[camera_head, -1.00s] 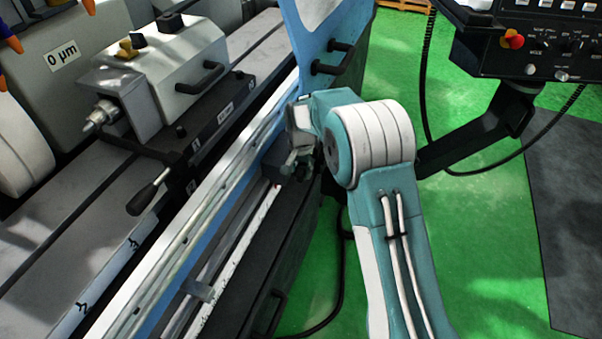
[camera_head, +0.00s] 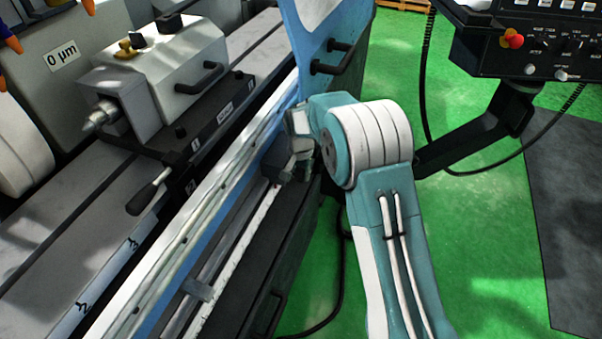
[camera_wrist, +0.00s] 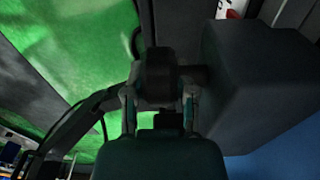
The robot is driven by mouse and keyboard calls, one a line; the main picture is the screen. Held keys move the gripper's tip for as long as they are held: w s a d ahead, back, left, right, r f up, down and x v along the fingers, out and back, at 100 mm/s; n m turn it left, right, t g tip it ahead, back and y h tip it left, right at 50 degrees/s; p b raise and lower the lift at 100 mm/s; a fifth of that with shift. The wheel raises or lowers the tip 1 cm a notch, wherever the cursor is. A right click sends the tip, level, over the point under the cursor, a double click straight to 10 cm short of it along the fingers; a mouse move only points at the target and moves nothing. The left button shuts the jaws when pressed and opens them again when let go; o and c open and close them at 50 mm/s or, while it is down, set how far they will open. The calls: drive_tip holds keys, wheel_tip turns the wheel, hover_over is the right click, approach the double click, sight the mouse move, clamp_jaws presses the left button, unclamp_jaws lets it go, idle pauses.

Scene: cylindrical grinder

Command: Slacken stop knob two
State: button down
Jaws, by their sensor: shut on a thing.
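In the wrist view a dark, faceted stop knob (camera_wrist: 160,76) sits on a short shaft. The shaft runs into the side of a large dark block (camera_wrist: 262,85) on the right. My gripper (camera_wrist: 159,98) has one finger on each side of the knob and is shut on it. No number shows on the knob, so I cannot read which stop it is. In the head view my gripper (camera_head: 292,160) is low beside the blue-edged rail of the grinder.
The grinder's long rail (camera_head: 180,232) runs diagonally on the left. A tailstock (camera_head: 160,75) with a black lever (camera_head: 148,194) stands behind it. A blue guard door with black handles (camera_head: 333,60) is above my wrist. A control panel (camera_head: 540,45) hangs at right over green floor.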

drive_tip(key=shift+s+a+t+h, duration=0.15)
drive_tip(key=shift+t+h, duration=0.55)
drive_tip(key=shift+t, duration=1.4)
drive_tip(key=shift+s+f+t+h, duration=0.1)
drive_tip(key=shift+t+h, duration=0.3)
drive_tip(key=shift+t, duration=0.65)
drive_tip(key=shift+f+t+h, duration=0.1)
drive_tip(key=shift+t+h, duration=0.3)
drive_tip(key=shift+t, duration=0.65)
drive_tip(key=t+h, duration=0.1)
drive_tip(key=t, duration=0.3)
drive_tip(key=shift+s+a+f+t+h, duration=0.1)
drive_tip(key=shift+f+t+h, duration=0.05)
drive_tip(key=shift+t+h, duration=0.75)
drive_tip(key=shift+t, duration=0.9)
drive_tip(key=c, duration=0.7)
unclamp_jaws()
